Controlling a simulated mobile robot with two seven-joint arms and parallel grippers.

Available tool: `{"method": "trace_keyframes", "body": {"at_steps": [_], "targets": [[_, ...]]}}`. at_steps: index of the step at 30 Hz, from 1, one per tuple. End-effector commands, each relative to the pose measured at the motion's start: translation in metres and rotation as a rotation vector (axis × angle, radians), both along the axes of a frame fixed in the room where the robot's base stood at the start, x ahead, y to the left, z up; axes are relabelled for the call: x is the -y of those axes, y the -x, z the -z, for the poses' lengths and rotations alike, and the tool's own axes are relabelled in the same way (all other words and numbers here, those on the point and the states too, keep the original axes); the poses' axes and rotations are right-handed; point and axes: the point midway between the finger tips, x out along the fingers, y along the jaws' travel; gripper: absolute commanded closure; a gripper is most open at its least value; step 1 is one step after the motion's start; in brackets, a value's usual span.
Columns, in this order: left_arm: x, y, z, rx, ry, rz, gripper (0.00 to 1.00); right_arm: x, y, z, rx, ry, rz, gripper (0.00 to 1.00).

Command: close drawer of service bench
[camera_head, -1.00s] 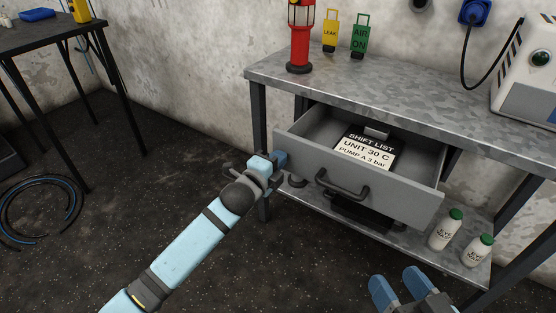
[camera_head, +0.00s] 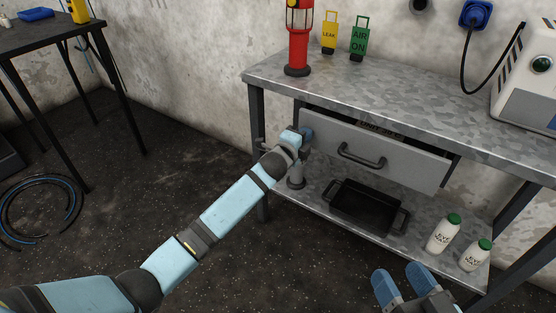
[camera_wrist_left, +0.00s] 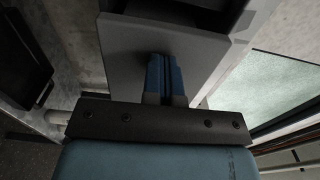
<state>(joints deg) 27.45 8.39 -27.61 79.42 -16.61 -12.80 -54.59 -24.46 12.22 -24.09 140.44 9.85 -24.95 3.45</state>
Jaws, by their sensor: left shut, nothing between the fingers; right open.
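The service bench (camera_head: 430,105) has a grey metal top. Its drawer (camera_head: 400,166) is open only a little, with a narrow gap above its front panel and a sliver of the card inside showing. The dark bar handle (camera_head: 361,155) is on the front panel. My left gripper (camera_head: 306,136) is shut and empty at the left end of the drawer front. In the left wrist view its blue fingers (camera_wrist_left: 164,78) are together against or very close to the grey panel (camera_wrist_left: 135,45); contact is hard to tell. My right gripper (camera_head: 402,284) is open and empty at the bottom, away from the drawer.
A black tray (camera_head: 367,207) and two white eye-wash bottles (camera_head: 443,234) stand on the lower shelf. The floor in front is clear.

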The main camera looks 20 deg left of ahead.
Motion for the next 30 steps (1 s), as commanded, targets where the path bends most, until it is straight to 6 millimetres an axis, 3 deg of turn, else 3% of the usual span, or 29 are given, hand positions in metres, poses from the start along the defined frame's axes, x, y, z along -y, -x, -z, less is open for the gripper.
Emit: {"method": "trace_keyframes", "body": {"at_steps": [10,30], "targets": [[0.011,-0.033,0.002,-0.001,0.000,0.000,1.00,-0.001,-0.001,0.009,-0.024,0.013,-0.007,0.37],[0.007,-0.037,-0.005,0.003,0.002,-0.003,1.00,0.000,-0.001,0.002,-0.013,0.017,-0.009,0.37]]}}
